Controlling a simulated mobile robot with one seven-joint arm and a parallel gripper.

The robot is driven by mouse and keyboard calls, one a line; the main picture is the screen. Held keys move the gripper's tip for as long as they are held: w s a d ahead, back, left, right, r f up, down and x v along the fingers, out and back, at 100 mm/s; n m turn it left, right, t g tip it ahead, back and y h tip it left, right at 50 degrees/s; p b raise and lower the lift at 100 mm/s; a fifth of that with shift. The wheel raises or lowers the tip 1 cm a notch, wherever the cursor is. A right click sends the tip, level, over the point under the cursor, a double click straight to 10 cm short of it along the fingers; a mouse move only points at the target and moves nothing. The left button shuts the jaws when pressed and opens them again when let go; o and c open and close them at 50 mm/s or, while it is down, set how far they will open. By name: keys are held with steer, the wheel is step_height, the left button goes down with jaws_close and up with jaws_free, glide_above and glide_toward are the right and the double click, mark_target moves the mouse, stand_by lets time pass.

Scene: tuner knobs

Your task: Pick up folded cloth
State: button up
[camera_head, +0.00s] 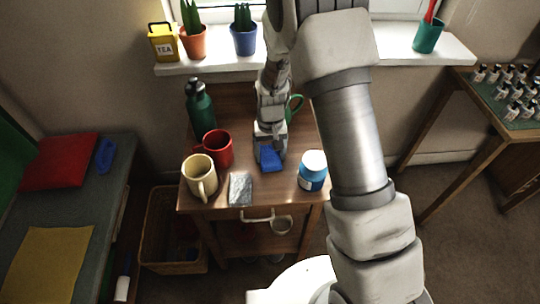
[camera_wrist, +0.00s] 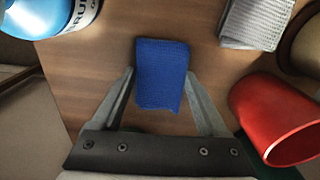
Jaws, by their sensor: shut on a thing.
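A blue folded cloth (camera_head: 271,158) is at the middle of the small wooden table (camera_head: 222,199). My gripper (camera_head: 269,150) reaches down over it from above. In the wrist view the blue folded cloth (camera_wrist: 162,72) lies between my two fingers, and my gripper (camera_wrist: 161,74) is shut on it from both sides. I cannot tell whether the cloth touches the table top. A grey folded cloth (camera_head: 241,189) lies near the table's front edge; it also shows in the wrist view (camera_wrist: 256,20).
A red mug (camera_head: 217,149), a cream mug (camera_head: 199,176) and a dark green bottle (camera_head: 200,108) stand left of the cloth. A blue-and-white tub (camera_head: 312,170) stands to its right. A green mug (camera_head: 295,105) is partly hidden behind my arm.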

mark_target(272, 154)
steer(key=c, duration=0.3)
steer(key=shift+r, duration=0.5)
steer(key=r, duration=0.2)
steer(key=r+p, duration=0.1)
steer(key=shift+d+r, duration=0.2)
steer(key=shift+r, duration=0.2)
steer(key=w+d+r+p, duration=0.2)
steer(key=d+r, duration=0.4)
steer(key=d, duration=0.5)
steer(key=shift+r, duration=0.1)
